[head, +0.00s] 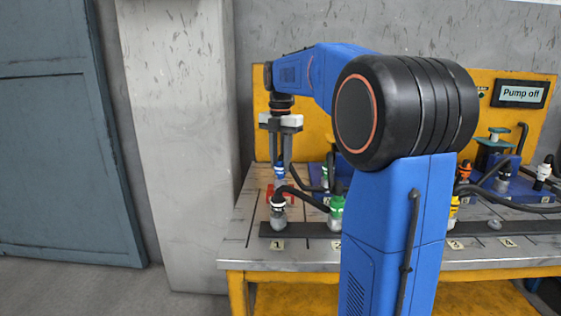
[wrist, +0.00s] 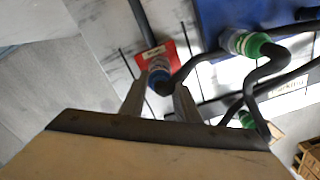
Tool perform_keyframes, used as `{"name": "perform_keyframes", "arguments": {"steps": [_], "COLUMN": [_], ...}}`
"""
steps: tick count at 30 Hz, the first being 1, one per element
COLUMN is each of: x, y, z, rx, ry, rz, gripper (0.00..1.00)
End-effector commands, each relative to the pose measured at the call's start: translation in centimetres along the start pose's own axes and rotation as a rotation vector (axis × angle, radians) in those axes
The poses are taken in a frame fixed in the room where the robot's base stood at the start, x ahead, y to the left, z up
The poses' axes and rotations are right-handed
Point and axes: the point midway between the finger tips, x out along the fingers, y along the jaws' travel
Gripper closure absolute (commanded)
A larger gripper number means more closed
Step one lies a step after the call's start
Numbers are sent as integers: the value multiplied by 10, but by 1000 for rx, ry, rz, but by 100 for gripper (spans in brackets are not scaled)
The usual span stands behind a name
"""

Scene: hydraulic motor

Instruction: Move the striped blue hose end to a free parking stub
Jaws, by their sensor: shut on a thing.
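My gripper (head: 281,167) is shut on the blue hose end (head: 280,173), held upright above the left part of the bench. In the wrist view the blue hose end (wrist: 159,76), with a pale band, sits between my fingertips (wrist: 160,88). Whether it touches anything below cannot be told. The parking rail (head: 305,230) runs along the bench front, with numbered labels. A dark hose end with a pale band (head: 278,211) stands at label 1, a green one (head: 336,212) at 2. A bare stub (head: 494,225) shows near label 4. My arm hides the rail's middle.
A red plate (wrist: 150,57) lies below the held end. A green-banded hose end (wrist: 245,43) is at the blue block beside it. A yellow-banded end (head: 454,207) stands right of my arm. Black hoses curve between them. A "Pump off" display (head: 520,93) hangs behind.

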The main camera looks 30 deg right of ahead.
Motion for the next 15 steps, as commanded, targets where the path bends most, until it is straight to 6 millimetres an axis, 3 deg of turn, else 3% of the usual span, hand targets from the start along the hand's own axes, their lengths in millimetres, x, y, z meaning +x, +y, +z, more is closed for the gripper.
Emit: {"name": "perform_keyframes", "arguments": {"steps": [15], "x": [-10], "y": [0], "z": [0], "rx": [0], "ry": [-1], "rz": [2], "gripper": [100]}}
